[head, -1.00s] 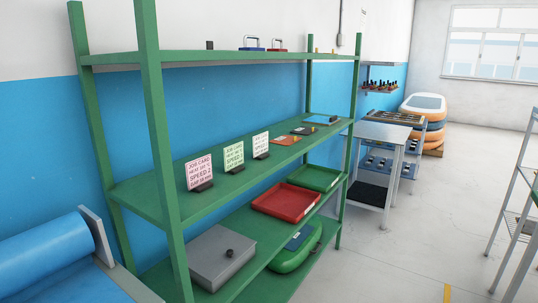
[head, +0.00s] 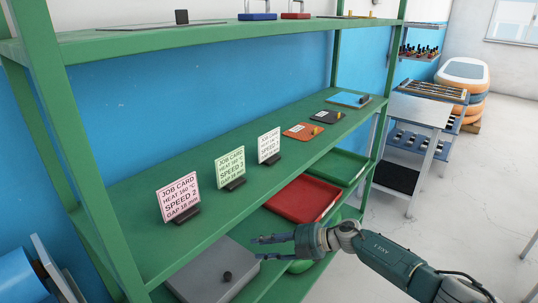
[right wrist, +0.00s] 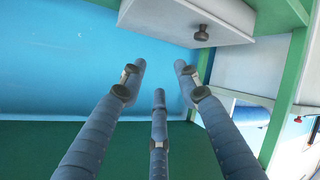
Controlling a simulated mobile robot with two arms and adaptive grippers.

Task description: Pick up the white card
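The white card (head: 269,145) stands upright in a small dark holder on the middle green shelf (head: 150,205), right of a green card (head: 230,167) and a pink card (head: 178,199). It is not seen in the right wrist view. My right gripper (head: 262,248) is in front of the shelf rack, lower in the picture than the white card and apart from it. Its fingers are spread and empty; they also show open in the right wrist view (right wrist: 160,78). My left gripper is out of view.
An orange board (head: 303,131), a black board (head: 327,117) and a blue board (head: 349,99) lie further along the same shelf. Below are a red tray (head: 303,200), a green tray (head: 338,167) and a grey box (head: 215,272) with a knob. The upper shelf overhangs the cards.

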